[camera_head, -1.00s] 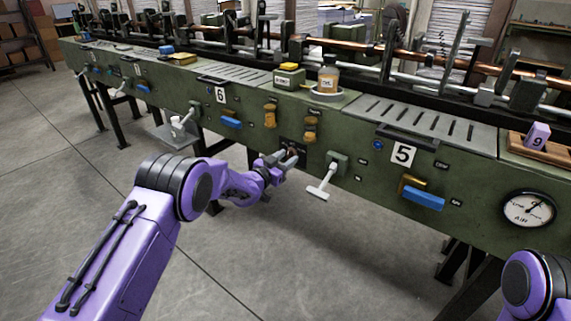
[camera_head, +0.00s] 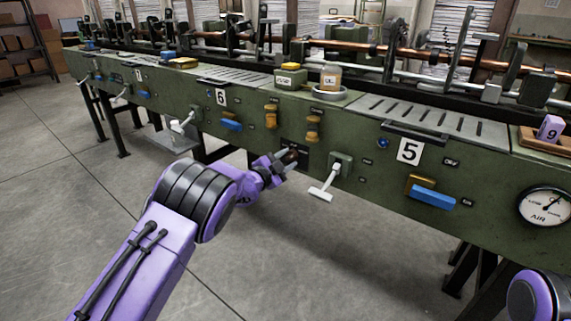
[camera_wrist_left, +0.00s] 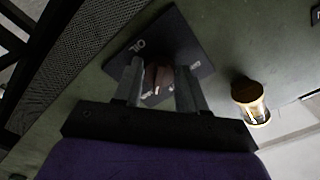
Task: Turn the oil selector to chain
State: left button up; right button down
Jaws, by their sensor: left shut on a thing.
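The oil selector is a dark square plate (camera_wrist_left: 192,47) with pale lettering, "OIL" among it, on the front of the green machine. Its brown knob (camera_wrist_left: 158,78) sits between the fingers of my left gripper (camera_wrist_left: 160,85) in the left wrist view. The fingers are shut on the knob and hide part of it and some of the lettering. In the head view, my left gripper (camera_head: 284,161) reaches this plate (camera_head: 294,148) below the brass-coloured knobs. My right gripper is out of view; only a purple part of my right arm shows at the lower right.
A white T-handle (camera_head: 323,188) juts out just right of the selector, another (camera_head: 180,124) further left. A brass-coloured knob (camera_head: 313,124) is just above. A blue handle (camera_head: 432,199) and an air gauge (camera_head: 545,206) are further right. The floor in front is clear.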

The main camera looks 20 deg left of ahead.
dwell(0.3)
pick_arm(q)
jog(key=o, duration=1)
jog(key=v, duration=1)
jog(key=shift+s+a, duration=0.15)
jog(key=shift+s, duration=0.1)
